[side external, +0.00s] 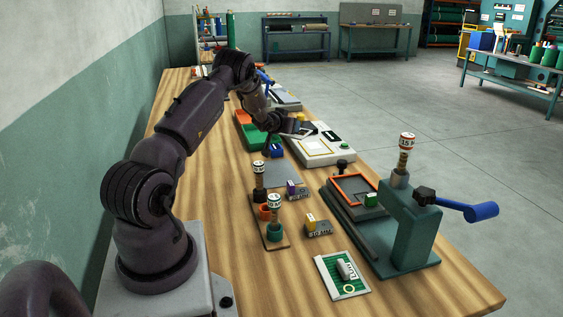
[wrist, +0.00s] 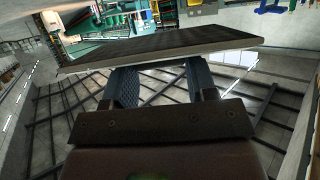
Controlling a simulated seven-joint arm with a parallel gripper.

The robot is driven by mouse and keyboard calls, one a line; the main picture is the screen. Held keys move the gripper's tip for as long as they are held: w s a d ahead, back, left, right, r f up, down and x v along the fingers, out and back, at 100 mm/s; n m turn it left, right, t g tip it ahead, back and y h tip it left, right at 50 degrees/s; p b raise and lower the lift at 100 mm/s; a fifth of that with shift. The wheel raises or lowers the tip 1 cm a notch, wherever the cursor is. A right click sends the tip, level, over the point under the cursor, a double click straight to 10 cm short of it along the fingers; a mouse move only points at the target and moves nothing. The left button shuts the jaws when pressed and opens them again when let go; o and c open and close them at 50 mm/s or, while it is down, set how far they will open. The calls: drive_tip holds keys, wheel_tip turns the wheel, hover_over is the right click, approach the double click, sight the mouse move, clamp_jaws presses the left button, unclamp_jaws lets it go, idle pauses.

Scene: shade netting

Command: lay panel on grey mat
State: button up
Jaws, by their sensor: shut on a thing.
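My gripper (wrist: 162,76) is shut on a flat panel (wrist: 165,46), which spans the upper part of the wrist view. The panel has a dark, finely textured face and a pale edge, and looks slightly tilted there. In the side view my gripper (side external: 291,125) is at the far part of the bench, held above it near the white device; the panel is small and hard to make out there. A plain grey mat (side external: 284,174) lies flat on the wooden bench, nearer the camera than my gripper. Its visible surface is bare.
A white boxy device (side external: 327,149) stands right of the mat, and a green tray (side external: 259,138) behind it. Stamps in a wooden stand (side external: 271,235), small blocks (side external: 318,228), a green card (side external: 343,276) and a teal press (side external: 411,225) with a blue handle stand nearer.

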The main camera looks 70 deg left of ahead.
wheel_tip(320, 180, down, 8)
drive_tip(key=shift+r, duration=0.1)
idle(0.4)
